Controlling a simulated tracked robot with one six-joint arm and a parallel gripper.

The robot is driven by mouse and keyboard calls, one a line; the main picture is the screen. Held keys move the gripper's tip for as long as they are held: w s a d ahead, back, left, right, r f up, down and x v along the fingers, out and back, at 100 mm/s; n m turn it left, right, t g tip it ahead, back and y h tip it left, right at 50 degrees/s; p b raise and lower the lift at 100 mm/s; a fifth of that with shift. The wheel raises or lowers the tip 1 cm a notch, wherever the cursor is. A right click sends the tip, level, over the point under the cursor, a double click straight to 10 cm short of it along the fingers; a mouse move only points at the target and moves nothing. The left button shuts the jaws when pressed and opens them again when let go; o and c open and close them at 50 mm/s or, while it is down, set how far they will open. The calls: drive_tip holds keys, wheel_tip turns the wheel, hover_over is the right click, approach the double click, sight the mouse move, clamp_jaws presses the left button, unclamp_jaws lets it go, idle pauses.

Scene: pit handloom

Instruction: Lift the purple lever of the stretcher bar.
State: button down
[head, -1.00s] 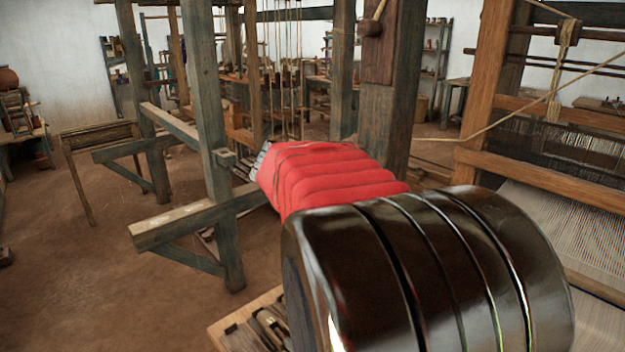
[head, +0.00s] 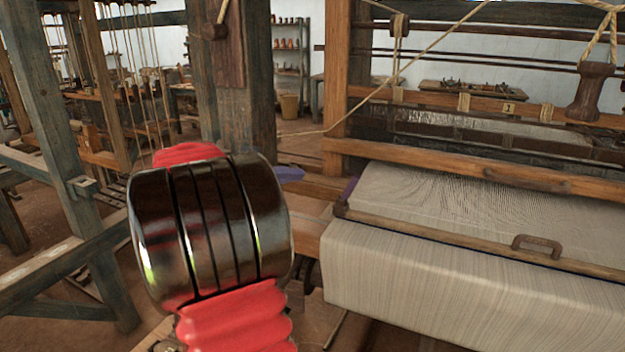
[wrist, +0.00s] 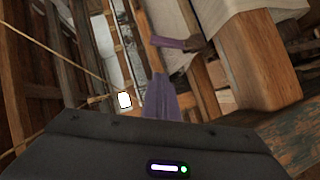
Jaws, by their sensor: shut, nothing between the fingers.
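The purple lever (head: 350,188) is a small narrow piece at the left end of the wooden stretcher bar (head: 452,239), which lies across the pale striped cloth. In the wrist view the lever (wrist: 172,43) is a flat purple strip ending at a dark fitting. My gripper (head: 289,174) shows in the head view as a purple-grey tip past my arm, left of the lever with a gap between. In the wrist view my gripper (wrist: 158,78) has its purple fingers together and empty, their tips just below the lever in the picture. Whether they touch it cannot be told.
The cloth roll (head: 420,282) and its wooden beam fill the right side. A loom post (head: 342,85) stands behind the lever, and a slanting cord (head: 420,62) crosses above. A wooden frame (head: 72,150) stands on the left. Cloth and a thick beam (wrist: 262,62) lie right of the fingers.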

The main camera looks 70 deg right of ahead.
sight(349, 190)
drive_tip(key=s+a+f+x, duration=0.1)
drive_tip(key=s+x, duration=0.1)
drive_tip(key=x, duration=1)
drive_tip(key=shift+a, duration=0.3)
